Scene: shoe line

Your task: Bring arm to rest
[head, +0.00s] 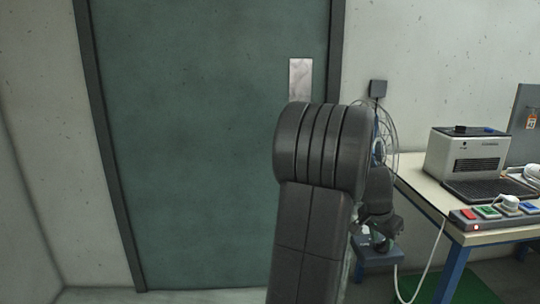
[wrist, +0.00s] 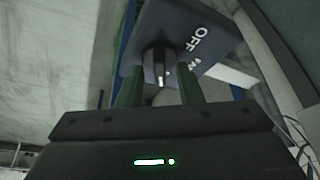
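My arm fills the middle of the head view, and my gripper is small and partly hidden behind it, just above a blue switch box (head: 384,258). In the wrist view my gripper (wrist: 158,88) points at the switch box (wrist: 215,50), which has white lettering reading OFF. I cannot tell whether either finger touches the knob.
A workbench (head: 425,187) with blue legs stands at the right. A closed green door (head: 195,150) is behind my arm.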

